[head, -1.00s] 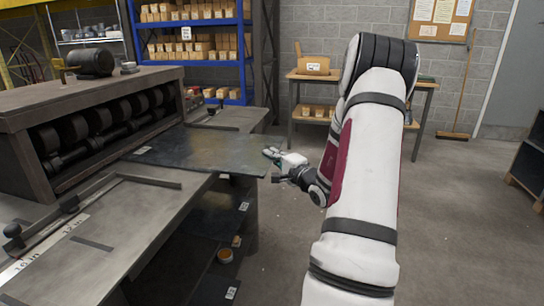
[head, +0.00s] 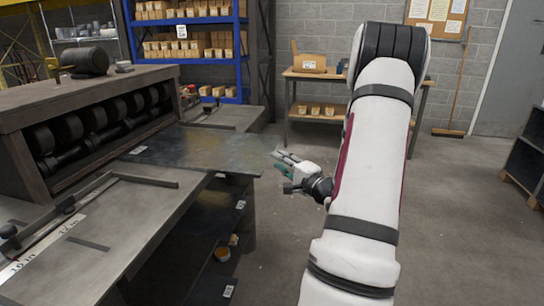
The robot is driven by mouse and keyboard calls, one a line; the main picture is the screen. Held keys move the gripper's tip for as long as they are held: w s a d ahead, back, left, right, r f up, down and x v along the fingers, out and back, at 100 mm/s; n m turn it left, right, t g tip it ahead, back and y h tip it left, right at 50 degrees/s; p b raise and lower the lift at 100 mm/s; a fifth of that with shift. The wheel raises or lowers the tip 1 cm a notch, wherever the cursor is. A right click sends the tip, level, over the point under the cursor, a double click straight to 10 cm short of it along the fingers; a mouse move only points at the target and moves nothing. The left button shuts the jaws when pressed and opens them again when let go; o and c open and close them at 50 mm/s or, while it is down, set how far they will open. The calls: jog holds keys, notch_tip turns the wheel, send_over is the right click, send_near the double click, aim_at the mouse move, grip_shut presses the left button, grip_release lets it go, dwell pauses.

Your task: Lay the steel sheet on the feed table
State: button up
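The steel sheet (head: 205,150) is a thin, dark, mottled plate with a small white label at its left end. It lies flat on the grey feed table (head: 130,215) in front of the roller machine, and its right end sticks out past the table's front edge. My gripper (head: 274,155) is just right of the sheet's right edge, with its fingers pointing at it. The fingers look parted with nothing between them, and a small gap to the sheet seems to show.
The roller machine (head: 90,115) stands behind the sheet at left. A low fence (head: 145,180) and a ruler strip (head: 45,245) are on the near table. Open floor (head: 450,220) lies to the right.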

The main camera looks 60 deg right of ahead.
jog(key=v, duration=0.5)
jog(key=shift+s, duration=0.1)
dwell(0.5)
